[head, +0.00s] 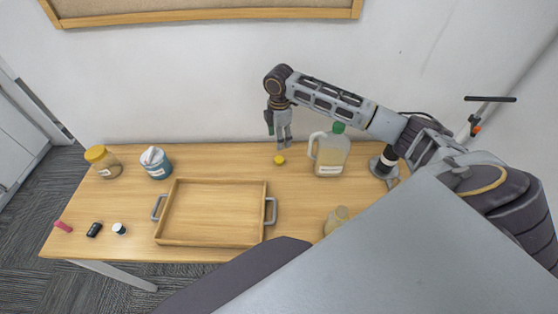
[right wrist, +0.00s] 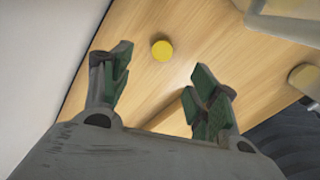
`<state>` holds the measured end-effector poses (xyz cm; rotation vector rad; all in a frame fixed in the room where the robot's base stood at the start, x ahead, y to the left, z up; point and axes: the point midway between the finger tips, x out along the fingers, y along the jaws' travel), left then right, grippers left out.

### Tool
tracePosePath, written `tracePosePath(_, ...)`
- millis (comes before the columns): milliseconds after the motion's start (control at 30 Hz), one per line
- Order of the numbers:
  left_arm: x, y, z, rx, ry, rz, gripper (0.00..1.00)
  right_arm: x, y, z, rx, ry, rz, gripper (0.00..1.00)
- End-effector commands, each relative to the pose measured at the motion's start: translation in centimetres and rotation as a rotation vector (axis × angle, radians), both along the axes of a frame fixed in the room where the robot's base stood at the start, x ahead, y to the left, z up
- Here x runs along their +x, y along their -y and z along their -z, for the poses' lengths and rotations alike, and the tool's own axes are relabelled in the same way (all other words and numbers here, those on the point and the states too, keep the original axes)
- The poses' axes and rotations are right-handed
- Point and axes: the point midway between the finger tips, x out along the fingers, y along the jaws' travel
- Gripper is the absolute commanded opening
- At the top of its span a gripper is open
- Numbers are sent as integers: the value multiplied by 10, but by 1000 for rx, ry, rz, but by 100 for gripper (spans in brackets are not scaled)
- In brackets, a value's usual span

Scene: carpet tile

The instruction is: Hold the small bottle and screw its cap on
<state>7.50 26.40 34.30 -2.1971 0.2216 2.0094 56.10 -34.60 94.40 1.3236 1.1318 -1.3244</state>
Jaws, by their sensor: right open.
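A small yellow cap (head: 280,160) lies on the table near the back wall. It also shows in the right wrist view (right wrist: 162,50), between and beyond the fingertips. The small beige bottle (head: 338,219) stands near the table's front edge, partly hidden by my own body. A similar pale shape (right wrist: 306,78) shows at the right edge of the right wrist view, likely this bottle. My right gripper (head: 284,143) points down, open and empty, above the cap and apart from it. My left gripper is in neither view.
A large jug with a green cap (head: 331,156) stands right of the cap. A wooden tray (head: 214,240) with grey handles fills the middle. A yellow-lidded jar (head: 103,163), blue tub (head: 157,165) and small items, including a dark one (head: 95,230), are at left.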

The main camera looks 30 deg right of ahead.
Motion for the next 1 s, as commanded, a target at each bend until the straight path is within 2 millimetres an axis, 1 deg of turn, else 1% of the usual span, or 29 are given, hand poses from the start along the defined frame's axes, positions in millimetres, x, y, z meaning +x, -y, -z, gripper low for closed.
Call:
tracePosePath(200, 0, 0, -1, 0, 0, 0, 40, -1, 0, 30, -1, -3, 0, 60)
tracePosePath(433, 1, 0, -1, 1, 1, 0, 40, 0, -1, 55, 0, 0, 1, 60)
tracePosePath(600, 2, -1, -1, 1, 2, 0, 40, 0, -1, 62, -1, 0, 0, 60)
tracePosePath(1000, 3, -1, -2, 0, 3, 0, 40, -1, -2, 65, 0, 0, 0, 60)
